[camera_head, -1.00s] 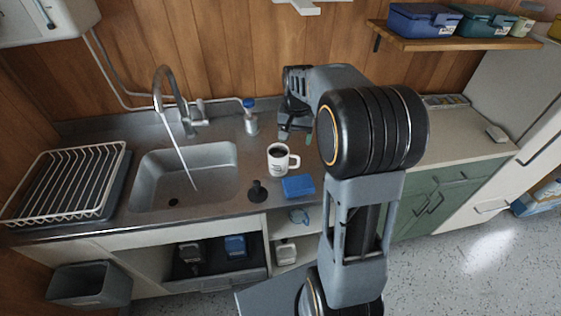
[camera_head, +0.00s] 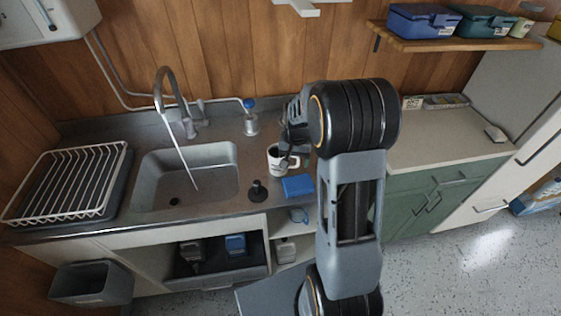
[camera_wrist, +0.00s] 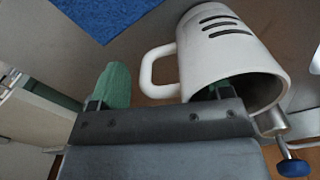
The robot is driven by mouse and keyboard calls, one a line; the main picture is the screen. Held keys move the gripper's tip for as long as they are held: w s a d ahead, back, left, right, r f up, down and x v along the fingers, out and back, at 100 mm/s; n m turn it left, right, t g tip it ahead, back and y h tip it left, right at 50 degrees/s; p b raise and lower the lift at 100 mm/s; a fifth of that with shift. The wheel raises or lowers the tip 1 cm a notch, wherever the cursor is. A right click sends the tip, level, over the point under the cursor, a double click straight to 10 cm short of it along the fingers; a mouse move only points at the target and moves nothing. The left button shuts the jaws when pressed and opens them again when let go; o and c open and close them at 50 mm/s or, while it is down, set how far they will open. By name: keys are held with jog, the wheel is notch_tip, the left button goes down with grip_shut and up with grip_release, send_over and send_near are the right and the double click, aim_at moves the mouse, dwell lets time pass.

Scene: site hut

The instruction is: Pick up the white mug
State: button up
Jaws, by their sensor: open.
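The white mug (camera_head: 273,164) stands upright on the counter, right of the sink, partly hidden by my gripper (camera_head: 291,150). In the wrist view the mug (camera_wrist: 225,50) fills the upper right, with dark stripes on its side and its handle toward the left. My gripper (camera_wrist: 170,88) is open with green fingertips. One finger is left of the handle, apart from it. The other overlaps the mug near its rim; I cannot tell whether it is inside. The handle lies between the fingers.
A blue sponge (camera_head: 298,186) lies in front of the mug and a dark plunger-like item (camera_head: 258,191) stands front-left. A blue-topped bottle (camera_head: 251,122) stands behind. The sink (camera_head: 155,187) and dish rack (camera_head: 112,180) are left. The counter at right (camera_head: 440,140) is mostly clear.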

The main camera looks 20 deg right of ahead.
jog(key=c, duration=1.3)
jog(key=shift+o, duration=0.2)
jog(key=shift+r, duration=0.5)
jog(key=r, duration=0.2)
jog(key=shift+s+a+r, duration=0.15)
jog(key=shift+a+r, duration=0.05)
jog(key=shift+r, duration=0.15)
jog(key=s+a+r, duration=0.1)
jog(key=r, duration=0.1)
jog(key=s+a+r, duration=0.1)
jog(key=s+a+r+b, duration=0.1)
jog(key=r, duration=0.1)
jog(key=shift+s+a+r, duration=0.25)
jog(key=shift+a+r, duration=0.05)
jog(key=shift+r, duration=0.05)
jog(key=s+a+r, duration=0.1)
jog(key=s+a, duration=0.1)
jog(key=s+a+r+b, duration=0.1)
jog(key=s+a, duration=0.1)
jog(key=s+a+r, duration=0.1)
jog(key=s+a, duration=0.1)
jog(key=shift+a+r, duration=0.1)
jog(key=shift+r, duration=0.25)
